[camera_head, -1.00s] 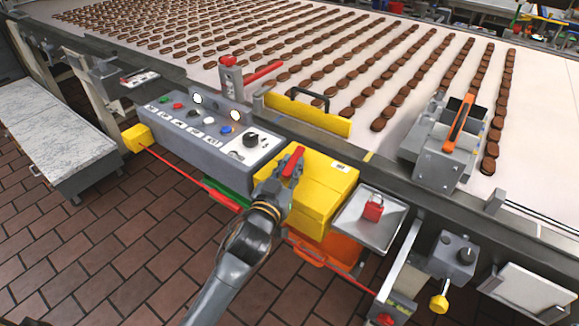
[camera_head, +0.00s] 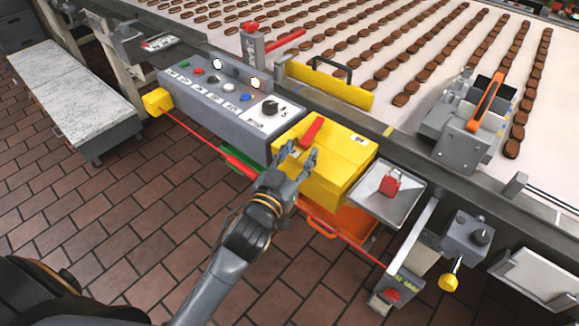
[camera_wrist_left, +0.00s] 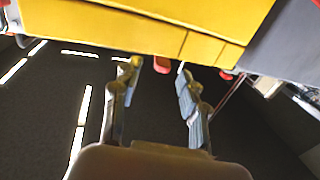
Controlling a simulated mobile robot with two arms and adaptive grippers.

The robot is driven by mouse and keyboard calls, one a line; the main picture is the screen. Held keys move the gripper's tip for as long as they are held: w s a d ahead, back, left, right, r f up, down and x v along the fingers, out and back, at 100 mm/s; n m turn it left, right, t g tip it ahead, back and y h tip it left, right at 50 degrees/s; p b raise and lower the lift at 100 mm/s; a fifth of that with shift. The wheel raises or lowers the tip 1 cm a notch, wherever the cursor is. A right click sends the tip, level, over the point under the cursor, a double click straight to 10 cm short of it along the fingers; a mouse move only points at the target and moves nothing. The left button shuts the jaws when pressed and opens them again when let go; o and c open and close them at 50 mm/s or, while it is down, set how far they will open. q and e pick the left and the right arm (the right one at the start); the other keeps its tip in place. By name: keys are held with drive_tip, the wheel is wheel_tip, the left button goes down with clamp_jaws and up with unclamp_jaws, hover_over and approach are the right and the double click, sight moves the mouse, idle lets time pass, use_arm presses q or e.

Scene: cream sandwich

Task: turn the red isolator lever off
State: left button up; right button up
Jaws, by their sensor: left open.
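The red isolator lever (camera_head: 312,131) is on top of the yellow box (camera_head: 345,153) in the head view and slants up to the right. My left gripper (camera_head: 298,158) is open at the near left side of the box, its fingertips just below the lever. They look apart from it, though the exact gap is hard to tell. In the left wrist view, the two open fingers (camera_wrist_left: 158,68) point at the yellow box (camera_wrist_left: 140,25) across the top. A small red part (camera_wrist_left: 161,64) shows between them; I cannot tell whether it is the lever. My right gripper is not in view.
A grey button panel (camera_head: 225,105) adjoins the box on the left. A metal tray (camera_head: 405,206) with a red padlock-like object (camera_head: 390,182) is to its right. A red cord (camera_head: 190,130) runs along the front. The conveyor (camera_head: 390,50) carries many brown biscuits behind.

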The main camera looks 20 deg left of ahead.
use_arm(q)
drive_tip(key=s, duration=0.5)
drive_tip(key=shift+s+a, duration=0.2)
drive_tip(key=shift+s, duration=0.1)
